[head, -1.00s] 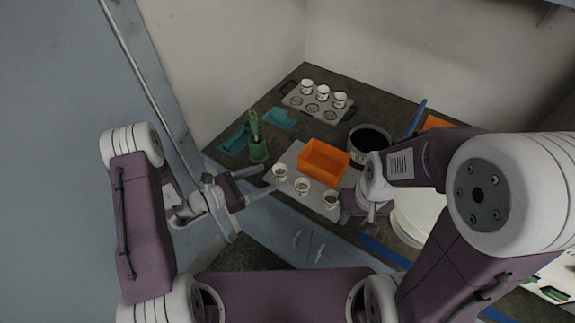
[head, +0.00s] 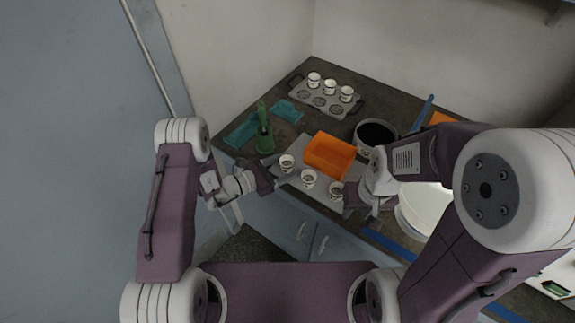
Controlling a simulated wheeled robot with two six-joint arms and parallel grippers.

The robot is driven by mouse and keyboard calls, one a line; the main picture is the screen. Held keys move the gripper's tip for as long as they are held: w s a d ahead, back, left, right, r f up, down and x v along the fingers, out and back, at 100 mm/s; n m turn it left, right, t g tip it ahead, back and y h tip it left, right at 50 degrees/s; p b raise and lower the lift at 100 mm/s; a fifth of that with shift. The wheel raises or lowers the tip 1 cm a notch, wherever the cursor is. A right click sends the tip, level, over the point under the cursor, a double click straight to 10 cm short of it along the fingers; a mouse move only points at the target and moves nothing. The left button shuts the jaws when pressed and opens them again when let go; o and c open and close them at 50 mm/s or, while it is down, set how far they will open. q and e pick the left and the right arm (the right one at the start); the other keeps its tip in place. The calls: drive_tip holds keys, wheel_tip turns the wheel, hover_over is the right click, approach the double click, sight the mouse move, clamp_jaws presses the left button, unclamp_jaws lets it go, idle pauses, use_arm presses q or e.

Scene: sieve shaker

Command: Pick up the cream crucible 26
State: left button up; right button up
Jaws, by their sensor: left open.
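Three small cream crucibles stand in a row along the front of a light tray (head: 318,188): a left one (head: 286,162), a middle one (head: 309,177) and a right one (head: 336,191). Three more, a left (head: 314,79), a middle (head: 330,86) and a right one (head: 346,93), stand on the rear rack. Their numbers are too small to read, so I cannot tell which is 26. My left gripper (head: 283,169) is open, its fingers reaching to the left front crucible; I cannot tell whether they touch it. My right gripper (head: 352,201) is beside the right front crucible; its jaws are unclear.
An orange bin (head: 329,155) sits on the tray behind the front crucibles. A green holder (head: 265,143) and teal trays (head: 287,111) are at the left. The grey rack (head: 322,103) is at the back. A dark-mouthed pot (head: 376,134) stands to the right.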

sight(288, 158)
drive_tip(key=shift+a, duration=0.1)
use_arm(q)
drive_tip(key=shift+a, duration=0.1)
drive_tip(key=c, duration=0.4)
clamp_jaws()
drive_tip(key=r, duration=0.4)
drive_tip(key=shift+s+d+r, duration=0.2)
drive_tip(key=shift+r, duration=0.15)
drive_tip(key=s+d+r+p, duration=0.2)
drive_tip(key=s+d+r, duration=0.3)
drive_tip(key=s, duration=0.4)
drive_tip(key=shift+s+r, duration=0.4)
drive_tip(key=shift+r, duration=0.3)
use_arm(e)
drive_tip(key=shift+r, duration=0.95)
